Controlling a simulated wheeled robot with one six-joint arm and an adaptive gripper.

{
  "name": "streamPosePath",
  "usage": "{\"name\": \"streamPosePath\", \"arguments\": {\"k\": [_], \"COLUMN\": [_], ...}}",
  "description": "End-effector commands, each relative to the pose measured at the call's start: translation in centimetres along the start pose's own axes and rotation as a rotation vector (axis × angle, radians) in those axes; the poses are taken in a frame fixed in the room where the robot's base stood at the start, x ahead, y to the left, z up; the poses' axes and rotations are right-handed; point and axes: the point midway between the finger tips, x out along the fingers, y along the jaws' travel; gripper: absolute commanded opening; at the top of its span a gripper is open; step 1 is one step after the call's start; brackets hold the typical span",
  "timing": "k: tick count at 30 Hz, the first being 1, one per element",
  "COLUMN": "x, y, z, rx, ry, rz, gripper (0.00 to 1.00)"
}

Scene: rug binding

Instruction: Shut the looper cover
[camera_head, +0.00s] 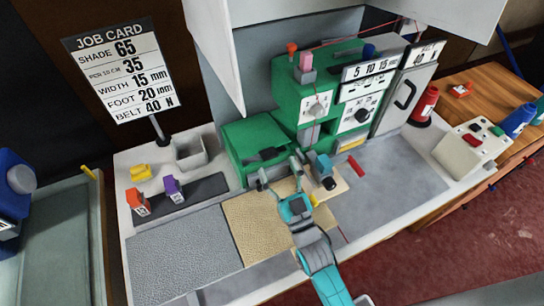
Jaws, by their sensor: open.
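The green sewing machine (286,82) stands at the back of the work table. Its lower left part, a green box-like housing (243,136) with a dark handle-like piece on its front, looks like the looper cover. I cannot tell surely how far it stands open. My gripper (279,172) is open and empty, with its fingers pointing toward the front of this housing. I cannot tell whether they touch it. My teal arm reaches up from the bottom and hides part of the table and the lower machine front.
A tan mat (262,230) and grey textured sheet (180,260) lie in front. Orange (137,201) and purple (174,190) items stand left. A small red piece (356,166) lies right of my gripper. A control box (471,145) stands at right. A white panel (215,45) hangs overhead.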

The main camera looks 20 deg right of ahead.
Motion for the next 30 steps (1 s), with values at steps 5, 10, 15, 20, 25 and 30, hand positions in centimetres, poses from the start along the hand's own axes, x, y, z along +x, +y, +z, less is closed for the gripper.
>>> {"name": "streamPosePath", "arguments": {"k": [5, 10, 15, 20, 25, 30], "x": [-3.0, -5.2, -6.5, -6.9, -6.9, -6.7], "y": [0.0, 0.0, 0.0, 0.0, 0.0, 0.0], "z": [-1.2, -2.2, -2.8, -3.0, -3.0, -3.0], "rx": [0.000, 0.000, 0.000, 0.000, 0.000, 0.000], "ry": [-0.003, -0.002, -0.001, 0.000, 0.001, -0.001], "rz": [0.000, 0.000, 0.000, 0.000, 0.000, 0.000], "gripper": [0.72, 0.72, 0.72, 0.72, 0.72, 0.47]}}
